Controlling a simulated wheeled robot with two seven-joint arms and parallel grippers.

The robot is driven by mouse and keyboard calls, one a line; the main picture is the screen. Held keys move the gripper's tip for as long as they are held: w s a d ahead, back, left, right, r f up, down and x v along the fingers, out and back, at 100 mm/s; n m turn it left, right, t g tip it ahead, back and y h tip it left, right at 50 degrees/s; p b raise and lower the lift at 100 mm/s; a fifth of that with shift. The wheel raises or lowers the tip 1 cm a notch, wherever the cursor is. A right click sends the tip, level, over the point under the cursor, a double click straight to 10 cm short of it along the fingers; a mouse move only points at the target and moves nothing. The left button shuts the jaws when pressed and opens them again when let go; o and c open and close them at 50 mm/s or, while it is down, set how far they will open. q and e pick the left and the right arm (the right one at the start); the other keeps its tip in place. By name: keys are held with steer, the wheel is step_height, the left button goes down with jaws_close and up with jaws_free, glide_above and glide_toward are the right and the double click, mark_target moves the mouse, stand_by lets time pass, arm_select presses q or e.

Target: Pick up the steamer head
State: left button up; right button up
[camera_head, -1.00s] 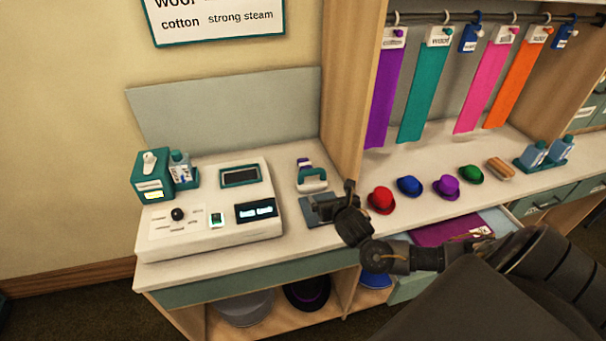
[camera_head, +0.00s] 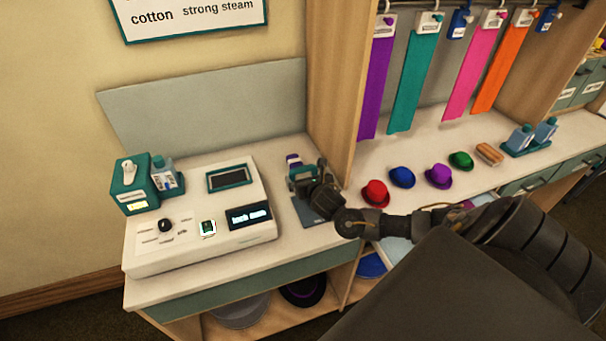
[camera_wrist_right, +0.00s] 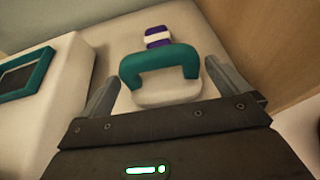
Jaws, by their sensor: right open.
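The steamer head has a teal arched handle on a pale base. In the right wrist view the steamer head (camera_wrist_right: 158,62) lies ahead of my right gripper (camera_wrist_right: 160,85), between the lines of its two open fingers. The fingers appear apart from the handle. In the head view my right gripper (camera_head: 308,187) is over the counter and partly covers the steamer head (camera_head: 298,174). A purple and white piece (camera_wrist_right: 157,37) lies just behind the handle. My left gripper is not in view.
The white control console (camera_head: 200,225) stands left of the steamer head. A wooden partition (camera_head: 335,90) rises close on the right. Small coloured hats, such as the red hat (camera_head: 375,193), stand on the counter further right. A dark pad (camera_head: 312,214) lies in front of the steamer head.

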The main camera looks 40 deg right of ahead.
mark_target(302, 175)
steer(key=shift+p+x, duration=0.55)
steer(key=shift+x, duration=1.95)
steer(key=shift+a+f, duration=0.1)
steer(key=c, duration=1)
